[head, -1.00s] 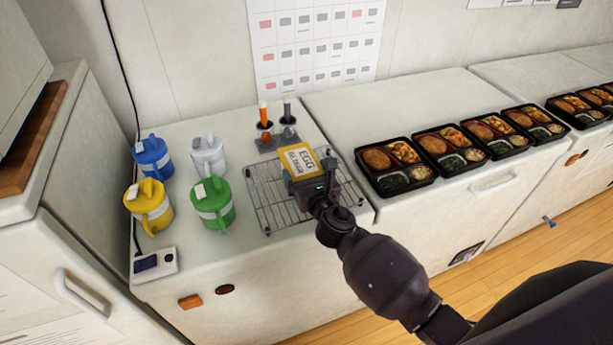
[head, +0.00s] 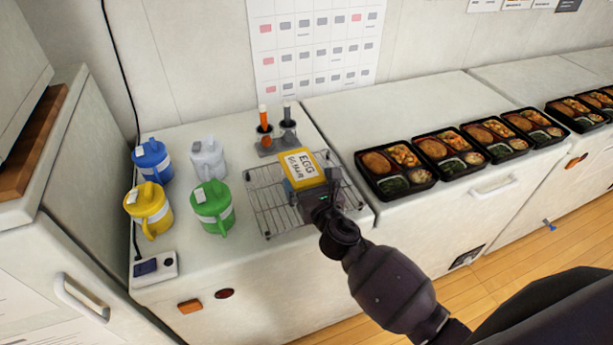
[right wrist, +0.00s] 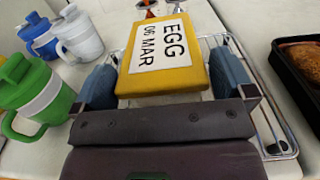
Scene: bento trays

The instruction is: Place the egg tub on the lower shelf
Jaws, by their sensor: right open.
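The egg tub (head: 303,169) has a yellow lid with a white label reading "EGG 06 MAR". It is over the wire rack (head: 262,207) on the counter; I cannot tell if its base touches the wires. My right gripper (head: 309,182) is open around the tub. In the right wrist view the tub (right wrist: 168,58) lies between the two blue fingers, one on each side, with the tub's near edge close to the palm. The tub's underside is hidden. My left gripper is not in view. I cannot make out a lower shelf.
Blue, white, yellow and green jugs (head: 212,205) stand left of the rack. A holder (head: 277,143) with orange and grey handled tools is behind it. Several filled bento trays (head: 408,187) line the counter to the right. A switch box (head: 153,266) sits at the front left.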

